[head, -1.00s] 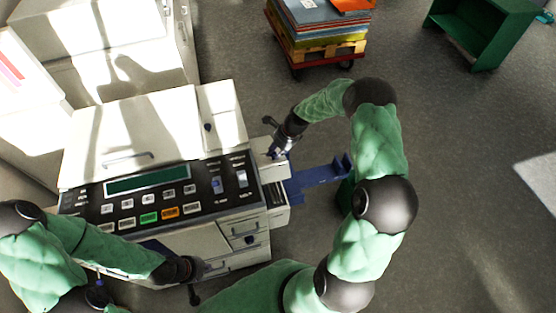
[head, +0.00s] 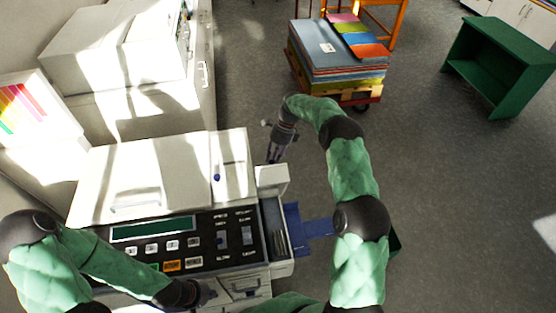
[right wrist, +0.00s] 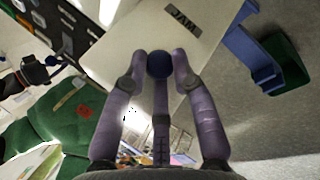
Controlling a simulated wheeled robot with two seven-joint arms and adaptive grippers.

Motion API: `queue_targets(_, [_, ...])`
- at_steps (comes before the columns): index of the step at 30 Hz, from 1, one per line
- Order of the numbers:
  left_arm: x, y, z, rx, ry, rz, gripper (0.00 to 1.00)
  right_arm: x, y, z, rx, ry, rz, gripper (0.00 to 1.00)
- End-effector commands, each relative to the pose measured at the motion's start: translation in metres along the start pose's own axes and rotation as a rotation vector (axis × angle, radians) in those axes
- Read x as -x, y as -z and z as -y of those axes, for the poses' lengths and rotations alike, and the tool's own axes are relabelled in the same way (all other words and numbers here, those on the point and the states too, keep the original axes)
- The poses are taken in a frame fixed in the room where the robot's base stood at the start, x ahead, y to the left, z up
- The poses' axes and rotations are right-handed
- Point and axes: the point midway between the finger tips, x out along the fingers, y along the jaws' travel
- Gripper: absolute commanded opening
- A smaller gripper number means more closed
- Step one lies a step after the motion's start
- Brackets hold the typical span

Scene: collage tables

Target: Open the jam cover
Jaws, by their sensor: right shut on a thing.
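The jam cover (right wrist: 125,45) is a pale panel with a dark JAM label, seen in the right wrist view. A round dark blue knob (right wrist: 158,66) stands on it. The fingers of my right gripper (right wrist: 159,58) are closed around this knob. In the head view my right gripper (head: 273,155) is at the far right side of the white copier (head: 180,165), and the knob is hidden there. I cannot tell how far the cover is open. My left gripper (head: 197,293) is low in front of the copier, with its fingers unclear.
A blue bracket (head: 308,222) juts from the copier's right side, below my right arm. A cart of coloured boards (head: 335,55) and a green open cabinet (head: 495,65) stand beyond. Grey floor lies free to the right.

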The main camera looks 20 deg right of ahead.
Motion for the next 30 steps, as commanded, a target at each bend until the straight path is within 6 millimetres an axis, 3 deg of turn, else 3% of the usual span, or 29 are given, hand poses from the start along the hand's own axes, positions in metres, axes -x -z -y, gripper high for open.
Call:
queue_targets(1, [-0.0013, 0.0, 0.0005, 0.0, 0.0, 0.0, 0.0, -0.0156, 0.0012, 0.0024, 0.001, -0.002, -0.006, 0.0])
queue_targets(19, [-0.0013, 0.0, 0.0005, 0.0, 0.0, 0.0, 0.0, -0.0162, -0.0003, 0.0023, -0.001, -0.005, -0.01, 0.0])
queue_targets(20, [-0.0013, 0.0, 0.0005, 0.0, 0.0, 0.0, 0.0, -0.0163, -0.0003, 0.0023, -0.001, -0.005, -0.01, 0.33])
queue_targets(22, [-0.0012, -0.0001, 0.0005, 0.0, 0.0, 0.0, 0.0, -0.0161, -0.0003, 0.0018, -0.001, -0.007, -0.01, 0.52])
queue_targets(30, [-0.0003, 0.0, 0.0002, 0.0, 0.0, 0.0, 0.0, -0.0098, -0.0031, 0.0017, -0.001, -0.001, -0.004, 0.52])
